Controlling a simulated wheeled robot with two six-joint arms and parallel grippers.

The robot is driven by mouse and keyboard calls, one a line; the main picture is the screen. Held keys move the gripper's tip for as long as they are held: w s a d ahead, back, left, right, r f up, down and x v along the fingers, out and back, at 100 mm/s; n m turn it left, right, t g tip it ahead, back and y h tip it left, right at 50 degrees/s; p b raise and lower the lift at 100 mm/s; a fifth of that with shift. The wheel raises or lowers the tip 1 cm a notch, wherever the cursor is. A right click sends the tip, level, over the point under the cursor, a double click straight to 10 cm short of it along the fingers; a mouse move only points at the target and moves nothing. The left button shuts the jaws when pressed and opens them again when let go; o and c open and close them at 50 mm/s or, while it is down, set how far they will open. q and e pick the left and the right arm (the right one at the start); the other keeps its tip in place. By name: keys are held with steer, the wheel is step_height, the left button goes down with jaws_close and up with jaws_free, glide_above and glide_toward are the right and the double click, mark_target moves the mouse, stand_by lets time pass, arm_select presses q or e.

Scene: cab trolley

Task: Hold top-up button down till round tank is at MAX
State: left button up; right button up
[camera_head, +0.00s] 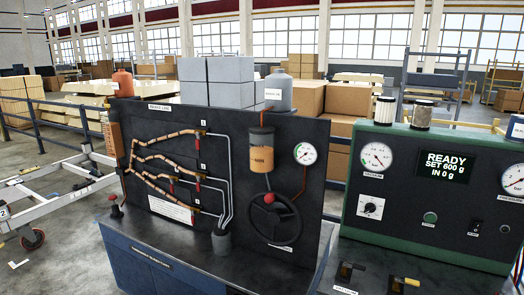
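A round tank (261,152), a cylinder with a dark top and amber-brown contents, is mounted on the upright black panel (320,150), left of a small white gauge (305,154). Small marks on the tank are too small to read, so I cannot tell its level against MAX. I cannot tell which control is the top-up button. A round green button (430,217) is on the green-framed console at right, and a red knob (269,198) sits at the black handwheel below the tank. Neither of my grippers is in view.
The console's display (447,166) reads READY, SET 600 g, IN 0 g. A dial (376,156) is to its left. A red-topped lever (115,201) stands at the bench's left. Grey boxes (230,82) are behind the panel. A white trolley frame (50,192) is at left.

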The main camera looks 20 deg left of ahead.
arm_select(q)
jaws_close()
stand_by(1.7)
